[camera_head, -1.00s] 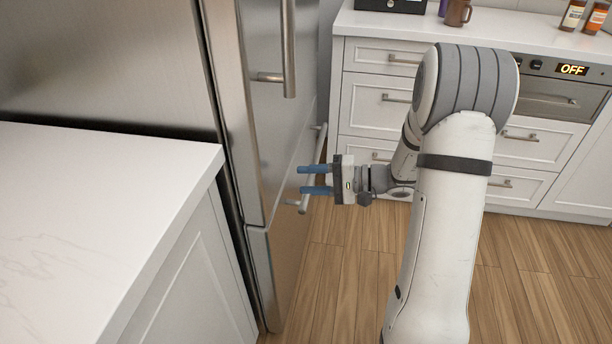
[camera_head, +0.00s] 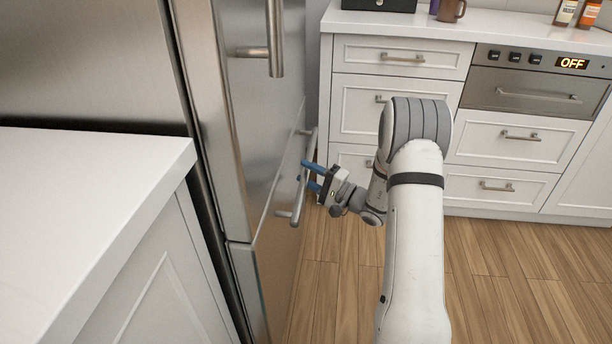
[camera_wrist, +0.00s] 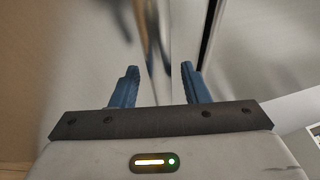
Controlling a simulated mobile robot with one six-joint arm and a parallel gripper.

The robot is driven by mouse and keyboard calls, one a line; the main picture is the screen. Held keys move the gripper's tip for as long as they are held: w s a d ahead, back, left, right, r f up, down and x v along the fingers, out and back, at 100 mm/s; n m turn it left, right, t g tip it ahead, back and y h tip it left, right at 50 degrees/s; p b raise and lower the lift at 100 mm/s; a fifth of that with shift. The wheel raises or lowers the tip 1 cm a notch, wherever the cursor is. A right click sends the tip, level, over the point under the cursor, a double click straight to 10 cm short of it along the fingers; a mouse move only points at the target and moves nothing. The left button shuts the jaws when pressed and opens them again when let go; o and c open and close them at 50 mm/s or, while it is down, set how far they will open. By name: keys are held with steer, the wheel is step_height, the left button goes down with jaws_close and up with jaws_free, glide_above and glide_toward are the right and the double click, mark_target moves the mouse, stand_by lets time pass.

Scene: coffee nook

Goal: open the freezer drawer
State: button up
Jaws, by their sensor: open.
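The steel freezer drawer (camera_head: 272,265) is the lower front of the fridge at left centre in the head view. It looks shut, its face in line with the door above. Its long bar handle (camera_head: 297,205) stands out from the front. My gripper (camera_head: 306,174) is open, its two blue fingers at the middle of the handle and partly overlapping it. I cannot tell whether the bar lies between the fingers or touches them.
The upper fridge door (camera_head: 215,110) has its own handle (camera_head: 274,40). A white counter (camera_head: 80,200) stands close at left. White drawers (camera_head: 400,57) and an oven (camera_head: 535,95) line the back. Wood floor (camera_head: 480,260) is clear in front of them.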

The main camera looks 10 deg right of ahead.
steer(key=shift+w+a+r, duration=0.1)
steer(key=shift+w+a, duration=0.15)
steer(key=shift+a, duration=0.1)
steer(key=shift+c, duration=0.4)
jaws_close()
